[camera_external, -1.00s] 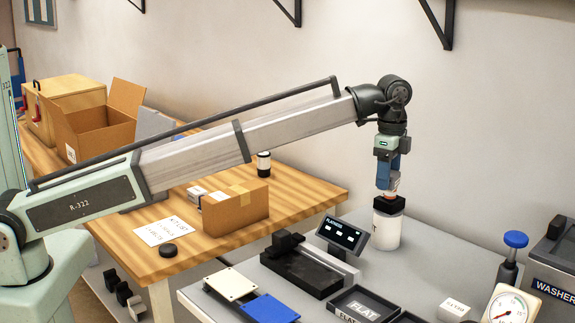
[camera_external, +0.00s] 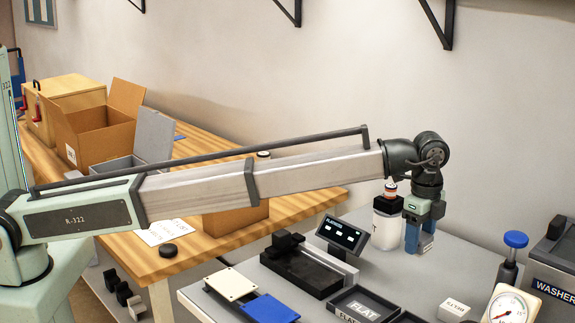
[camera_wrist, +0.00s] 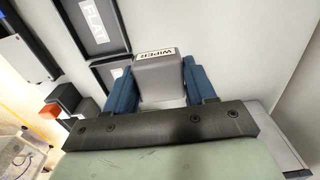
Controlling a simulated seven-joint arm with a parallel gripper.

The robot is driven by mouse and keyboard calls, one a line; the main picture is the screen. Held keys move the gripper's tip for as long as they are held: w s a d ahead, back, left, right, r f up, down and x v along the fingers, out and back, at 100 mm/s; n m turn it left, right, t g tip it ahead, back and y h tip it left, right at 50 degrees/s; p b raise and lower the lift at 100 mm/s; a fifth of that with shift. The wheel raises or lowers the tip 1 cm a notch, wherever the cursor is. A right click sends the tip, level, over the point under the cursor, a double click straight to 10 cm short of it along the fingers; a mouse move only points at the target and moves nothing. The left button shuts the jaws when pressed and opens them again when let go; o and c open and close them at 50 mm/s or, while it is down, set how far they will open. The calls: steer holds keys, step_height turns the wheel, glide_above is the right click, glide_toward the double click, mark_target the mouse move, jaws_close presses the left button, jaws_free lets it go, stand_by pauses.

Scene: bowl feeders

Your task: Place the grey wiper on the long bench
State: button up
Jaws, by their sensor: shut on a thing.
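The grey wiper (camera_wrist: 158,82), a block with a white label reading WIPER, sits between the two blue fingers of my gripper (camera_wrist: 157,92) in the wrist view. My gripper is shut on it. In the external view my gripper (camera_external: 420,246) points down over the grey bench (camera_external: 400,270), just right of a white bottle. The wiper is mostly hidden by the fingers there, and I cannot tell whether it touches the bench top. The wooden bench (camera_external: 285,212) is to the left, partly behind my arm.
A white bottle with a black collar (camera_external: 387,225) stands close left of my gripper. A display (camera_external: 342,235), a black fixture (camera_external: 300,268), a FLAT tray (camera_external: 362,305) and a gauge (camera_external: 510,306) are nearby. Cardboard boxes (camera_external: 100,130) stand on the wooden bench, with clear wood near its front corner.

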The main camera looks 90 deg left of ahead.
mark_target(410, 298)
step_height(410, 298, down, 13)
steer(key=shift+r, duration=0.1)
stand_by(0.6)
steer(key=o, duration=1)
steer(key=shift+o, duration=0.2)
step_height(410, 298, up, 12)
stand_by(0.3)
